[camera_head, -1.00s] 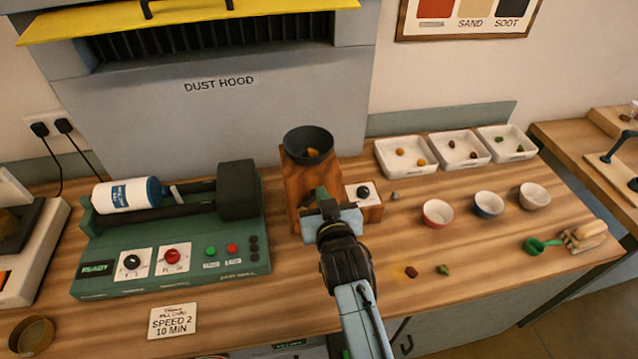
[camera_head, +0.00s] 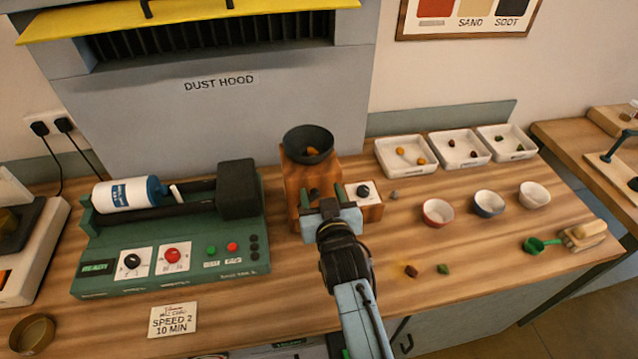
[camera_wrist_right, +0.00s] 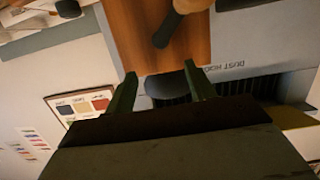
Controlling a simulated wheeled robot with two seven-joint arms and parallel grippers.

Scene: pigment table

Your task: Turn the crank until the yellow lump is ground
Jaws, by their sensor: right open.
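The wooden grinder (camera_head: 298,180) has a dark bowl-shaped hopper (camera_head: 322,135) on top, with a yellow-orange lump (camera_head: 313,151) in it. A dark crank part (camera_head: 314,193) shows on its front, partly behind my right gripper. In the right wrist view the dark crank arm (camera_wrist_right: 165,32) and its knob lie across the wooden body (camera_wrist_right: 130,25). My right gripper (camera_head: 328,203) is close in front of the grinder, its fingers apart and empty. The fingers also show in the wrist view (camera_wrist_right: 163,84), with the crank beyond them, not between them. My left gripper is out of view.
A green roller machine (camera_head: 170,285) stands left of the grinder, with a sign card (camera_head: 172,320) in front. White trays (camera_head: 405,172) of lumps and small bowls (camera_head: 437,222) are on the right. Two loose lumps (camera_head: 411,271) lie on the table.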

